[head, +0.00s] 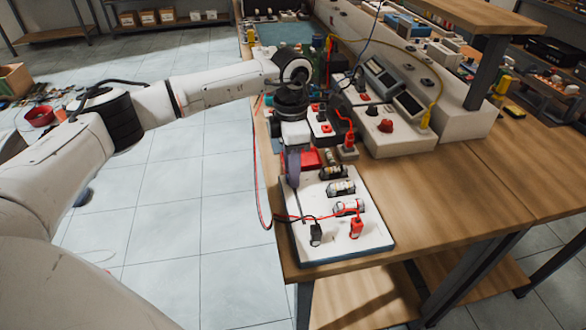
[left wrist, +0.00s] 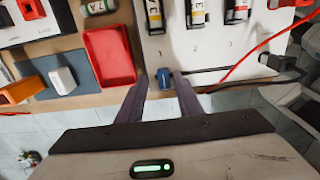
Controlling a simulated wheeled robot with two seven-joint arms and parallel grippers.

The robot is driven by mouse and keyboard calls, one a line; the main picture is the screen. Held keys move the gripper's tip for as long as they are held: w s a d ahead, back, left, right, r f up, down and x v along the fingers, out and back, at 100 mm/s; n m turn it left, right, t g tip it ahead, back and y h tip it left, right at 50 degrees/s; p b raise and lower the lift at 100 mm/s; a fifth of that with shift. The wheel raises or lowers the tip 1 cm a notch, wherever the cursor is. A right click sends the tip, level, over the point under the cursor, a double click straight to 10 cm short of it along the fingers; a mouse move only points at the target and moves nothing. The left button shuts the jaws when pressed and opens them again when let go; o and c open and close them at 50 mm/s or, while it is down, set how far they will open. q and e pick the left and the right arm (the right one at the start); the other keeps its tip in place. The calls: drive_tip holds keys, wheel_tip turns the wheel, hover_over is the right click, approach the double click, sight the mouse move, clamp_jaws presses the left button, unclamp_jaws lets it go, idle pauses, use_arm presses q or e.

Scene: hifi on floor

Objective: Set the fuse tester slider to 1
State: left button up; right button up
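The fuse tester (head: 375,240) is a white panel at the bench's near left corner, with fuses in a row and a red and a black plug. In the left wrist view, its face (left wrist: 215,62) shows the numbers 1, 2 and 3. The small blue slider knob (left wrist: 164,78) sits at the slot's left end, roughly below the 1. My left gripper (head: 292,182) is over the panel's far left edge. In the left wrist view, its two fingers (left wrist: 160,88) stand apart, one on each side of the knob, with visible gaps. The right gripper is out of view.
A red tray (left wrist: 109,56) lies on the wooden bench (head: 455,190) beside the panel. A loose fuse (left wrist: 98,7) lies above it. Red and black leads cross the panel's near part. A meter console (head: 400,140) stands behind.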

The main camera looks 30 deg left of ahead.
use_arm(q)
wheel_tip(320, 180, up, 10)
drive_tip(key=shift+r+b, duration=0.15)
drive_tip(key=shift+b, duration=0.25)
idle(0.7)
